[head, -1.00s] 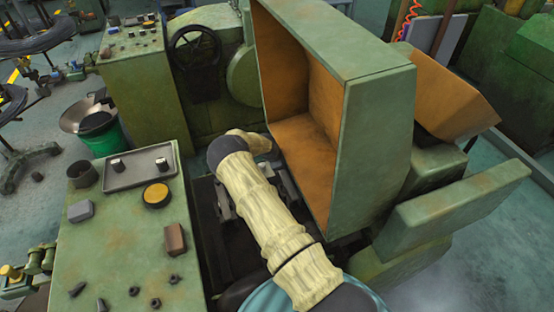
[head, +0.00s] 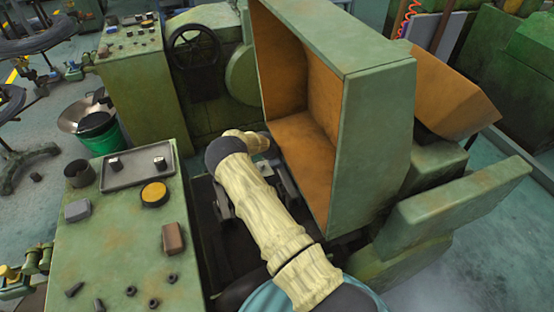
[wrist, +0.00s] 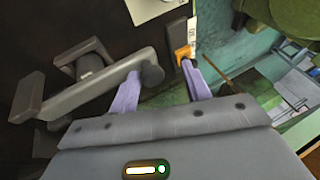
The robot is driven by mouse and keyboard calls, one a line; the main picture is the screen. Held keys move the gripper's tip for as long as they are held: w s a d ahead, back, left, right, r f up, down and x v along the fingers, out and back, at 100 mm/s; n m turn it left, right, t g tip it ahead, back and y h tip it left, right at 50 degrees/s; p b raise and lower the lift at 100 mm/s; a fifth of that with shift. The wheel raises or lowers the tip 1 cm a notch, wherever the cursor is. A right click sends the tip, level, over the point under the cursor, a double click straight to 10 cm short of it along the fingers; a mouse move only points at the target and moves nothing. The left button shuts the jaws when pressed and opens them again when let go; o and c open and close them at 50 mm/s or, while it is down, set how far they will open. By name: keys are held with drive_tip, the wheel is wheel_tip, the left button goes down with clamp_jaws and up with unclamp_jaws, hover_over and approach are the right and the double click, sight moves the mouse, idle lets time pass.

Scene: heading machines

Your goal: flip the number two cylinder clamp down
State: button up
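In the wrist view, a dark grey clamp (wrist: 95,88) with a long arm lies at the left, its rounded end beside my left fingertip. I cannot read a number on it. My gripper (wrist: 160,71) is open, with two lavender fingers apart and nothing seen held between them. The left finger overlaps the clamp's end in the picture; I cannot tell whether they touch. In the head view, grey clamp parts (head: 222,203) show left of my arm and others (head: 287,182) right of it. My arm hides the middle, and my gripper is out of sight there.
A tall green hood (head: 372,150) with an orange inside stands open just right of my arm. A green bench (head: 112,235) with a tray (head: 140,168) and small parts is at the left. An orange part (wrist: 182,53) is near my right fingertip.

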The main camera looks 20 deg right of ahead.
drive_tip(key=b+v, duration=0.3)
drive_tip(key=v, duration=1.4)
drive_tip(key=shift+r+b, duration=0.2)
drive_tip(key=shift+b, duration=0.1)
drive_tip(key=shift+s+a, duration=0.1)
drive_tip(key=shift+a, duration=0.05)
drive_tip(key=s+r+m+t+y, duration=0.1)
drive_tip(key=s+r+m, duration=0.35)
drive_tip(key=m, duration=1.05)
drive_tip(key=s+r+m+t+y, duration=0.1)
drive_tip(key=s+r+m, duration=0.3)
drive_tip(key=m, duration=1.2)
drive_tip(key=s+a+r+m+g+y, duration=0.1)
drive_tip(key=s+a+m, duration=0.2)
drive_tip(key=s+m, duration=0.8)
drive_tip(key=s+a+r+m+g+y, duration=0.1)
drive_tip(key=s+a+m, duration=0.3)
drive_tip(key=s+m, duration=0.7)
drive_tip(key=shift+r+g+y, duration=0.3)
drive_tip(key=shift+g, duration=0.3)
